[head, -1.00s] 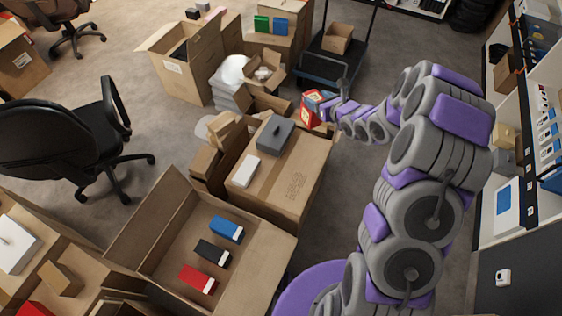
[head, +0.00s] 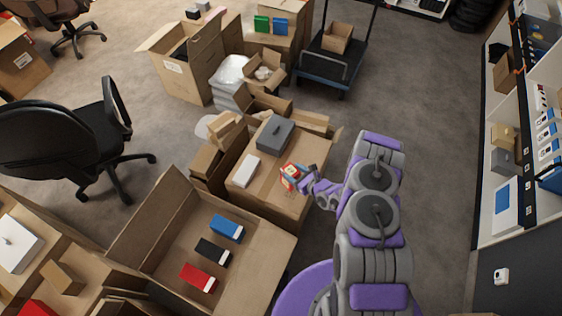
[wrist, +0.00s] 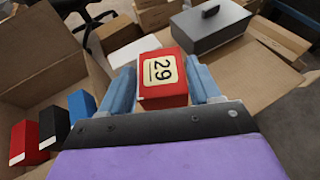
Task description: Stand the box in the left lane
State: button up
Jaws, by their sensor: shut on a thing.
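My gripper (head: 298,175) is shut on a red box (head: 288,179) and holds it over the right part of a closed carton top (head: 275,202). An open carton (head: 143,245) in front holds a blue box (head: 227,228), a black box (head: 212,252) and a red box (head: 198,278) in a row. I cannot make out marked lanes.
A grey lidded case (head: 275,134) and a white box (head: 246,170) stand on the closed carton. A black office chair (head: 60,140) is at the left and a cart (head: 325,68) at the back. Open grey floor (head: 440,150) lies to the right.

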jog(key=shift+s+f, duration=0.55)
jog(key=shift+f, duration=0.2)
jog(key=w+a+f+b, duration=0.1)
jog(key=w+f+b, duration=0.1)
jog(key=w, duration=0.5)
jog(key=w+a+f+b, duration=0.1)
jog(key=w+f+b, duration=0.2)
jog(key=w, duration=0.5)
jog(key=shift+w+a+b, duration=0.25)
jog(key=shift+b, duration=0.25)
jog(key=o, duration=1.6)
jog(key=shift+c, duration=0.2)
jog(key=p+v, duration=0.4)
jog(key=v, duration=0.8)
